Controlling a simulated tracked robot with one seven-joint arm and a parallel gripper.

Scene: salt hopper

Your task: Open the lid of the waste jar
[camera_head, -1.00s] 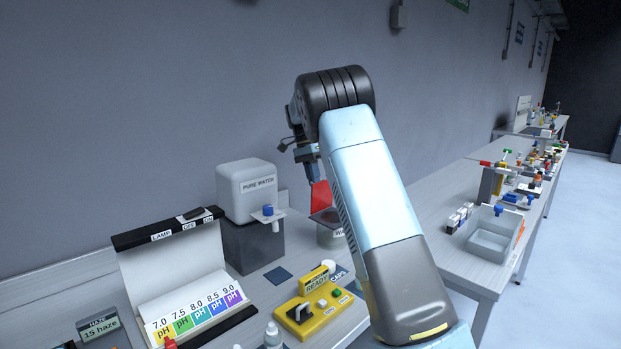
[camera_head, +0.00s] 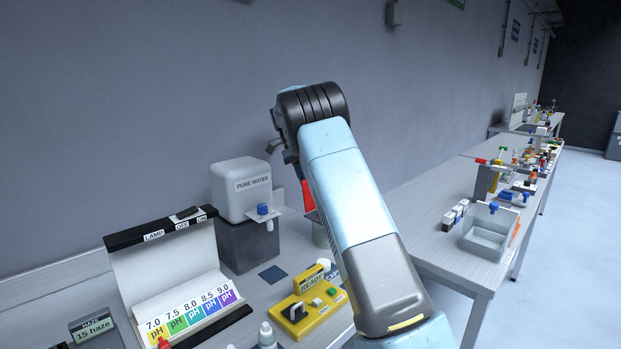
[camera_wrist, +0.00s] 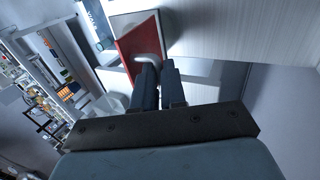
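The waste jar (camera_head: 320,236) stands on the bench right of the pure water tank, mostly hidden behind my arm in the head view. Its red lid (camera_head: 308,196) is tilted up above it. In the wrist view the red lid (camera_wrist: 136,47) stands at a slant beside a pale square rim, with part of the jar's label in view. A pale curved handle (camera_wrist: 149,62) sticks out from the lid. My gripper (camera_wrist: 160,68) has its two dark fingers close together at this handle and appears shut on it. The head view hides the fingertips.
The pure water tank (camera_head: 241,190) stands just left of the jar. A yellow device (camera_head: 308,314) and a pH chart stand (camera_head: 165,265) are in front. A second bench (camera_head: 400,215) with a grey bin (camera_head: 490,232) lies to the right.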

